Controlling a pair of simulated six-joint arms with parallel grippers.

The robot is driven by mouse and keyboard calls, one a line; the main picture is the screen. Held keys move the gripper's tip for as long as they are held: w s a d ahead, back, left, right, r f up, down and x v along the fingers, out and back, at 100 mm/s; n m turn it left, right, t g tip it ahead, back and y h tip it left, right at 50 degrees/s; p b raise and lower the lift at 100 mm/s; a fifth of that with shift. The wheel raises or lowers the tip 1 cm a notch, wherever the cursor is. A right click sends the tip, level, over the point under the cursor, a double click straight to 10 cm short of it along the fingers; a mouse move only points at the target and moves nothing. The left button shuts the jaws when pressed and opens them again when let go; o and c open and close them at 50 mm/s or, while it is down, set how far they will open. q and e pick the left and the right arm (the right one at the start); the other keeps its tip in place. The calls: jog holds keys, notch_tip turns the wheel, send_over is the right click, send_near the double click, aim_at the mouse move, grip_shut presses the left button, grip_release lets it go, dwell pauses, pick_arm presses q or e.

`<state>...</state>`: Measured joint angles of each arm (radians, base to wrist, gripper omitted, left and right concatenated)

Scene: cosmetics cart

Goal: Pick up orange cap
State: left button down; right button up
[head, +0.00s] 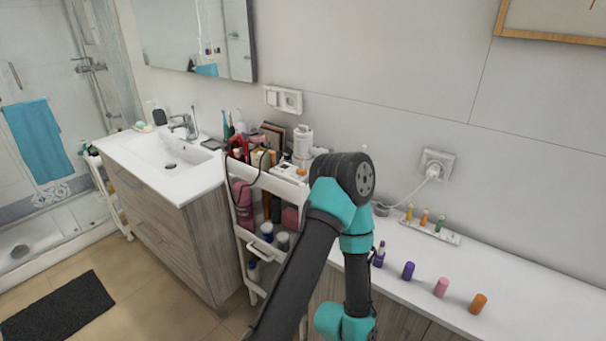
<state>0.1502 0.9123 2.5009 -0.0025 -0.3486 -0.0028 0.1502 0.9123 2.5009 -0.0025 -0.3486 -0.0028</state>
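The orange cap (478,304) stands upright on the white countertop (530,290) at the lower right of the head view. It is the rightmost of a slanting row, with a pink cap (441,287) and a purple cap (408,270) to its left. Nothing touches it. One of my arms rises from the bottom middle and bends back down, left of the caps. Its gripper is out of the frame, and I cannot tell which arm it is. No gripper shows in this view.
A small purple tube (379,254) stands beside my arm. Behind the caps, a white holder (447,237) carries three small coloured tubes. A socket with a white plug (435,168) is on the wall. A crowded white cart (245,235) stands left. The countertop right of the orange cap is clear.

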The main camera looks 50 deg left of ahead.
pick_arm(q)
jog(key=c, duration=1.9)
grip_release()
jog(key=o, duration=1.1)
